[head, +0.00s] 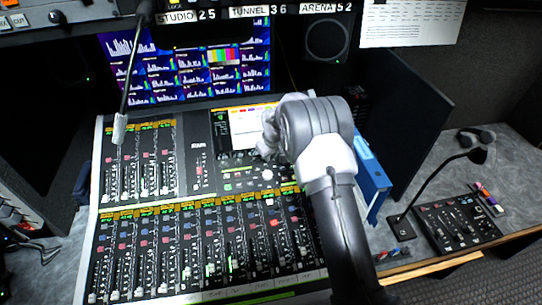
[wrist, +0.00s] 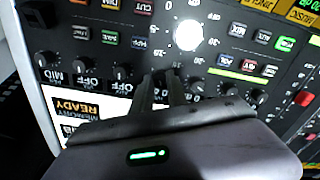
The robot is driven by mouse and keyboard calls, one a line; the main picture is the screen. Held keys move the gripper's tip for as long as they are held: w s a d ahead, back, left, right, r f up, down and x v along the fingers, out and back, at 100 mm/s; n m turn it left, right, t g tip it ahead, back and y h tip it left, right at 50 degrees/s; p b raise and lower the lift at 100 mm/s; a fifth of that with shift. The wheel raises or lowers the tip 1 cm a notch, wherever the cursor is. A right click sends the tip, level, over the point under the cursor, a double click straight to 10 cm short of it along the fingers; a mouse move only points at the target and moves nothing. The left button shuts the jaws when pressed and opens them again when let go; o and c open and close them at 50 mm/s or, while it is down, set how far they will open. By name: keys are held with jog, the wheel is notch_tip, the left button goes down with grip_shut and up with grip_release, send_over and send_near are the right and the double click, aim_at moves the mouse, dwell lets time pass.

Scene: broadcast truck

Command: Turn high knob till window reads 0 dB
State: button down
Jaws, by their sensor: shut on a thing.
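My gripper (wrist: 166,80) is shut on a small dark knob in a row on the mixing console (head: 96,240). The fingers hide most of this knob, and I cannot read its name. In the head view my arm hides the knob row.
A large bright white knob (wrist: 187,35) and several labelled buttons lie close to the fingers. The console screen (head: 248,122) is beside my gripper. A blue binder (head: 372,185) stands right of my arm. A gooseneck microphone (head: 120,128) hangs over the console's left.

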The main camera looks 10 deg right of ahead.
jog(key=shift+n, duration=0.6)
jog(key=c, duration=1.3)
grip_release()
jog(key=p+v, duration=0.3)
jog(key=v, duration=1.4)
jog(key=shift+r, duration=0.25)
